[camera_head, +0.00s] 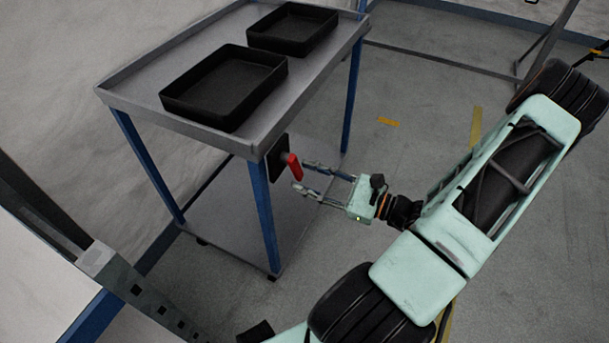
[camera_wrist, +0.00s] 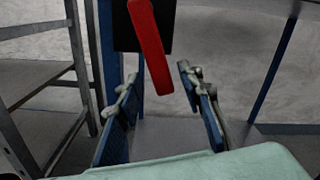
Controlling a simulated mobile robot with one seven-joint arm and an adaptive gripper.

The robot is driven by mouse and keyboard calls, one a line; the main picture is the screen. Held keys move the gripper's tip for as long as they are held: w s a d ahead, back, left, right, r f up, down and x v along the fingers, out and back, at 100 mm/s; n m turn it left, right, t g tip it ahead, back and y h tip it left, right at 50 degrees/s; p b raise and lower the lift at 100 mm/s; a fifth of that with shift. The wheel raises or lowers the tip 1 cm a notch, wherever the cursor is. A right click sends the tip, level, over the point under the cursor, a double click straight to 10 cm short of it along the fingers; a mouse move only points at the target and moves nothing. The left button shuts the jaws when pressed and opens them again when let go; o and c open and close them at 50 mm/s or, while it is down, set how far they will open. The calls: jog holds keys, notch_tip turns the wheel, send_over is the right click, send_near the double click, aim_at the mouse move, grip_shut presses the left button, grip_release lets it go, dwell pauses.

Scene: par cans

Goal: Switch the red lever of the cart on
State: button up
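The red lever (camera_head: 294,167) sits on a black plate (camera_head: 277,158) at the near right corner of the cart (camera_head: 258,142), just below the grey top. In the wrist view the red lever (camera_wrist: 151,47) hangs down, slightly tilted, with its lower end toward the lower right, in front of the black plate (camera_wrist: 127,28). My gripper (camera_head: 301,176) is open beside the lever. In the wrist view its two fingers (camera_wrist: 158,85) stand apart, and the lever's lower end shows between and beyond their tips. I cannot tell whether they touch it.
Two black trays (camera_head: 181,107) (camera_head: 258,35) lie on the cart top. The cart has blue legs (camera_head: 264,212) and a lower shelf (camera_head: 215,225). A grey perforated metal beam (camera_head: 137,284) stands at the lower left. The floor right of the cart (camera_head: 400,90) is mostly clear.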

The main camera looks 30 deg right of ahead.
jog(key=v, duration=1.1)
